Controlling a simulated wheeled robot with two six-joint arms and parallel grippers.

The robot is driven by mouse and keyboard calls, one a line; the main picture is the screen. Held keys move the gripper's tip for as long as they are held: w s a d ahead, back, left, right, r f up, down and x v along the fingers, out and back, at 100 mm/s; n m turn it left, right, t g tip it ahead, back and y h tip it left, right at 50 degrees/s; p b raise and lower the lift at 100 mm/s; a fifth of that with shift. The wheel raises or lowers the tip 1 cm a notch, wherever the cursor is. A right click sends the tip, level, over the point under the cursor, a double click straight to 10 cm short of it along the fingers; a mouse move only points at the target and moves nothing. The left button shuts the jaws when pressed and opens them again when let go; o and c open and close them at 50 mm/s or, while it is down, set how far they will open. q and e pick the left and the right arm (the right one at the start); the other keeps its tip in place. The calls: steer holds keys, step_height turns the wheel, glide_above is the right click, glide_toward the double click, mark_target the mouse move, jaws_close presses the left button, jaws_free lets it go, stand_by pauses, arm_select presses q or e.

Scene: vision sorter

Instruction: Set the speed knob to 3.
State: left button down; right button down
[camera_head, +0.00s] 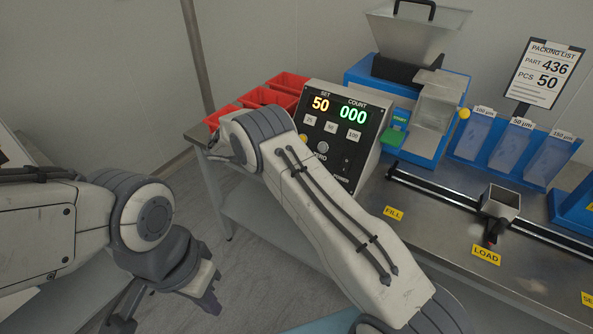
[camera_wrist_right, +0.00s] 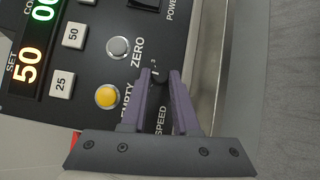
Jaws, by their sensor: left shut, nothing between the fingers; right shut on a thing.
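The speed knob (camera_wrist_right: 160,76) is a small dark knob on the black control panel (camera_head: 343,128), above the SPEED label in the right wrist view. My right gripper (camera_wrist_right: 161,80) has its two purple-grey fingers closed around the knob, one on each side. Small scale digits show beside the knob, but its pointer is too small and covered to read. In the head view my right forearm hides the knob and the right gripper. My left gripper (camera_head: 207,299) hangs low at the left, shut and empty, away from the panel.
The panel shows SET 50 and COUNT 000. A yellow button (camera_wrist_right: 107,96) and a grey ZERO button (camera_wrist_right: 118,47) sit close to my right fingers. Red bins (camera_head: 268,97) stand behind the panel. The blue feeder (camera_head: 428,150) and rail (camera_head: 440,190) are to the right.

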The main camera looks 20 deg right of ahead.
steer(key=m+y, duration=0.1)
steer(key=m+b, duration=0.1)
steer(key=shift+d+m+g+y, duration=0.2)
steer(key=shift+m+g+y, duration=0.2)
steer(key=m+y, duration=0.2)
steer(key=m, duration=0.1)
steer(key=shift+d+r+b, duration=0.15)
steer(key=shift+r+b, duration=0.05)
steer(key=shift+b, duration=0.1)
steer(key=shift+s+d+r+m+t+y+b, duration=0.15)
steer(key=shift+m+y+b, duration=0.2)
steer(key=shift+m+y, duration=0.4)
steer(key=shift+s+m+t+y+b, duration=0.15)
steer(key=shift+m+y+b, duration=0.25)
steer(key=shift+m, duration=0.55)
steer(key=shift+w, duration=0.1)
steer(key=c, duration=0.7)
jaws_free()
steer(key=shift+w+r, duration=0.1)
